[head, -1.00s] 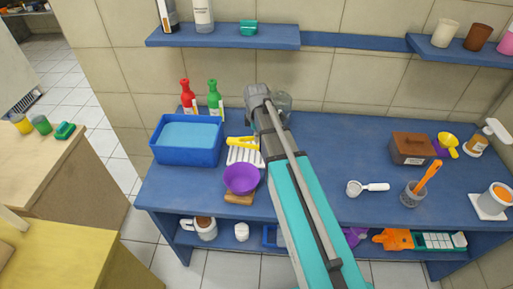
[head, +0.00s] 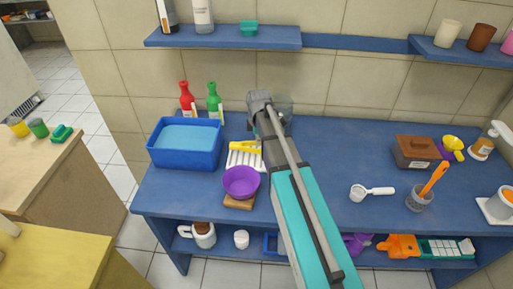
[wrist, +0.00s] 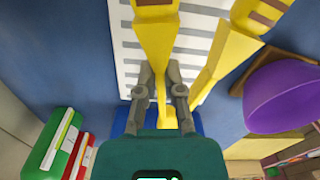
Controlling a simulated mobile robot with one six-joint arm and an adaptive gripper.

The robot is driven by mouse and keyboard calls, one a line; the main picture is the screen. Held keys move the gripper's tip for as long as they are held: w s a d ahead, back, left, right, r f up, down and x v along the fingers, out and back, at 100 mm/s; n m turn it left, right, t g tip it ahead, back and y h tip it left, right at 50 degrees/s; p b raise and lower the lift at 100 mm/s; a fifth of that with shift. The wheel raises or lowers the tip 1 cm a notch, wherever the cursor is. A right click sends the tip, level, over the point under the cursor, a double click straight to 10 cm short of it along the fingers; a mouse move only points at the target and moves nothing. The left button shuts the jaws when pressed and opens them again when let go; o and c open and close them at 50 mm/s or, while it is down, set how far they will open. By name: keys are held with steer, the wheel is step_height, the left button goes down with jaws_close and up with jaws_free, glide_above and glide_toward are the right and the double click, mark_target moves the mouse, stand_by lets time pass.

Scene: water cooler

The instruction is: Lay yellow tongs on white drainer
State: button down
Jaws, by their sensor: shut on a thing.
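The yellow tongs (head: 246,147) show over the white slatted drainer (head: 240,164) on the blue counter, partly hidden by my arm in the head view. In the wrist view my gripper (wrist: 160,78) is shut on one arm of the yellow tongs (wrist: 155,38). The other arm spreads to the right. The white drainer (wrist: 131,55) lies beneath the tongs and fingers; whether the tongs touch it, I cannot tell. My gripper's fingers are hidden in the head view.
A purple bowl (head: 241,182) on a wooden board stands close in front of the drainer. A blue basin (head: 186,142) is to its left, with red (head: 187,99) and green bottles (head: 214,103) behind. The counter right of my arm has free room.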

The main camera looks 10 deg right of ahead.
steer(key=shift+w+d+f+b, duration=0.15)
steer(key=shift+w+f+b, duration=0.15)
steer(key=shift+f+b, duration=1.5)
steer(key=shift+f, duration=0.1)
steer(key=shift+f, duration=0.1)
steer(key=c, duration=0.8)
jaws_free()
steer(key=shift+o, duration=0.2)
step_height(320, 180, up, 12)
steer(key=p, duration=1.2)
